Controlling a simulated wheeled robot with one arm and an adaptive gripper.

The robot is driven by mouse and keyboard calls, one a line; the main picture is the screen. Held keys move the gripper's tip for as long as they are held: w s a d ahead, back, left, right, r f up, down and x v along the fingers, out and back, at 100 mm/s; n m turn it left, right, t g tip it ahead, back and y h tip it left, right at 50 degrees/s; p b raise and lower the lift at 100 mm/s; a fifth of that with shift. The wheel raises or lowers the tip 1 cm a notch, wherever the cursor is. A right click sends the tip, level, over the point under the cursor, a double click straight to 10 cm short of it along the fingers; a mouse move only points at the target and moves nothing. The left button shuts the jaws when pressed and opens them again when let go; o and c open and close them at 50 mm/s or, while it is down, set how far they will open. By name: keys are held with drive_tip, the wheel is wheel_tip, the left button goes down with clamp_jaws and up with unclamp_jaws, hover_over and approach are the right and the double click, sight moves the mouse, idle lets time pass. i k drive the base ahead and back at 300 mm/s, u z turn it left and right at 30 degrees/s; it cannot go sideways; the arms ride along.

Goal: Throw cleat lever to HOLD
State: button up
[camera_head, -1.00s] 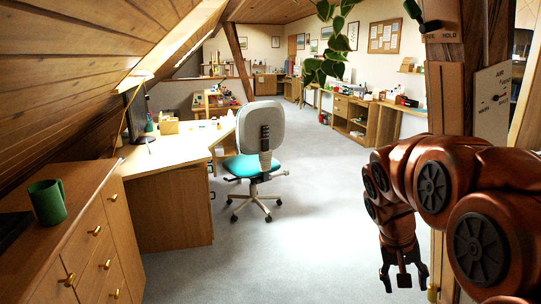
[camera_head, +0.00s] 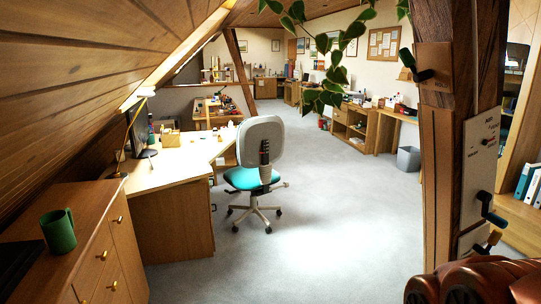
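The cleat lever (camera_head: 408,61) has a dark green grip and a black pivot end. It is mounted on a wooden plate (camera_head: 435,63) high on the front of the timber post (camera_head: 437,150). Its grip tilts up and to the left of the pivot. My gripper is out of view; only part of my reddish-brown arm (camera_head: 475,283) shows at the bottom right, well below the lever.
Leaves (camera_head: 335,75) hang left of the lever. An office chair (camera_head: 261,150) and desk (camera_head: 170,165) stand left. Carpet before the post is clear.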

sight(407, 59)
drive_tip(key=z, duration=2.15)
drive_tip(key=i, duration=0.45)
drive_tip(key=u, duration=2.05)
drive_tip(key=i, duration=0.1)
drive_tip(key=u, duration=0.2)
